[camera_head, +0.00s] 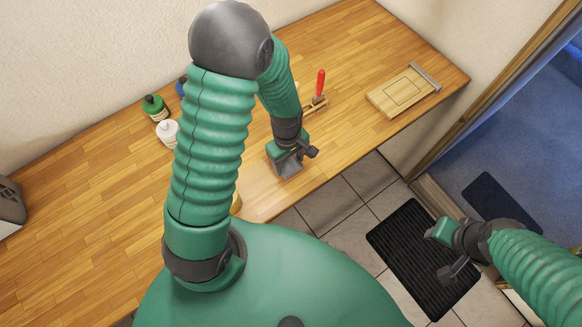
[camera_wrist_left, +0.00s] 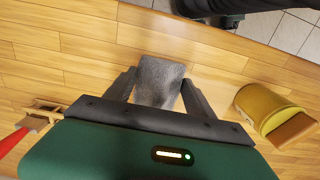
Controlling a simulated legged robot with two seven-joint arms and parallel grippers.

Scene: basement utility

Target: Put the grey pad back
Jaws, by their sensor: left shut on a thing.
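The grey pad (camera_wrist_left: 160,80) is a small rough grey block between the two fingers of my left gripper (camera_wrist_left: 157,92) in the left wrist view. In the head view the pad (camera_head: 289,167) shows below my left gripper (camera_head: 292,154), over the front part of the wooden worktop. I cannot tell whether the pad touches the worktop. A pale wooden board (camera_head: 391,95) with a rectangular outline and a metal strip lies at the right end of the worktop. My right gripper (camera_head: 448,252) hangs over the floor at the right; its finger opening is unclear.
The worktop (camera_head: 95,205) has a red-handled tool (camera_head: 320,84) on a wooden holder (camera_head: 315,105). Green-topped (camera_head: 154,107) and white (camera_head: 167,132) bottles stand left of my arm. A yellow container (camera_wrist_left: 262,105) is right of the pad in the wrist view. A black mat (camera_head: 415,255) lies on the floor.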

